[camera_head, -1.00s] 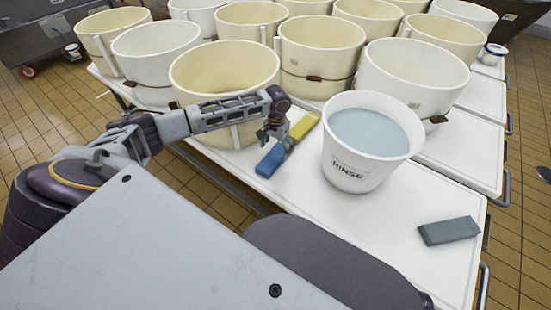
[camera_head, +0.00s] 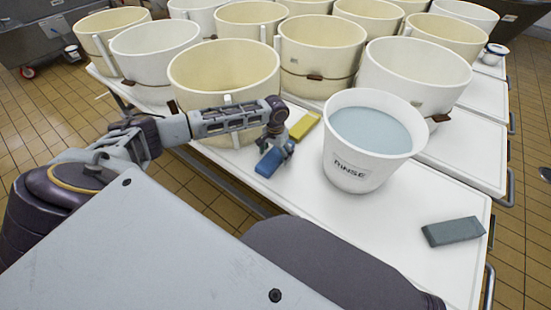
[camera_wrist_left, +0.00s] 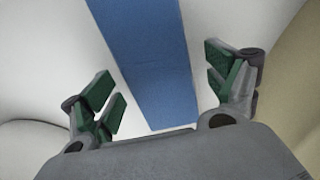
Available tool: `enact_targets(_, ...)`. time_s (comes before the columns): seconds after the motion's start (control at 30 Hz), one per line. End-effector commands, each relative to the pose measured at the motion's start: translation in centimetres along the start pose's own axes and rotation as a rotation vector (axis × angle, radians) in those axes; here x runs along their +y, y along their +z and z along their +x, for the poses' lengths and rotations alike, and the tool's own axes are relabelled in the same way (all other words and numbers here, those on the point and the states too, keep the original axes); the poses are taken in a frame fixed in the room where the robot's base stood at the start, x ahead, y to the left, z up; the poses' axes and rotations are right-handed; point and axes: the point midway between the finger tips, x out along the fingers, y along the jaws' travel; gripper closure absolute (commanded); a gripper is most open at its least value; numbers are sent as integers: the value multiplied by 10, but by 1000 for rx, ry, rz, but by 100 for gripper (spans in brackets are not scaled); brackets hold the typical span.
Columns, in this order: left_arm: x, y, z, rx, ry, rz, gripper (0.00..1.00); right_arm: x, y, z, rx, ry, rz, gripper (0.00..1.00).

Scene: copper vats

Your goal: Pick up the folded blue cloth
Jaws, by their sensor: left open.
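The folded blue cloth (camera_head: 268,163) lies on the white table between the cream tubs and the rinse bucket. My left gripper (camera_head: 276,146) is right over it and hides part of it in the head view. In the left wrist view the blue cloth (camera_wrist_left: 150,60) runs lengthwise between the two green-padded fingers of the left gripper (camera_wrist_left: 158,95). The fingers are open, with a gap to the cloth on each side. My right gripper is not in view.
A yellow cloth (camera_head: 304,125) lies just behind the blue one. The white RINSE bucket (camera_head: 350,170) of water stands close to the right. Large cream tubs (camera_head: 224,78) crowd behind. A grey-green block (camera_head: 453,231) lies at the front right, with bare table (camera_head: 385,235) between.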

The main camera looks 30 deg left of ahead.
Motion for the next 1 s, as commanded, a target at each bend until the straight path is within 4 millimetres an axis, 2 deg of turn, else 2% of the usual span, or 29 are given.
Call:
enact_targets(0.13,0,0,3,0,0,1,12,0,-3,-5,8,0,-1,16)
enact_targets(0.53,0,0,3,0,0,1,12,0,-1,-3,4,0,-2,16)
enact_targets(0.9,0,0,3,0,0,1,60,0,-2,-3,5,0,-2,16)
enact_targets(0.97,0,0,3,0,0,1,68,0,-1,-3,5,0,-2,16)
enact_targets(1.0,0,0,2,1,0,1,68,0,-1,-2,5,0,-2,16)
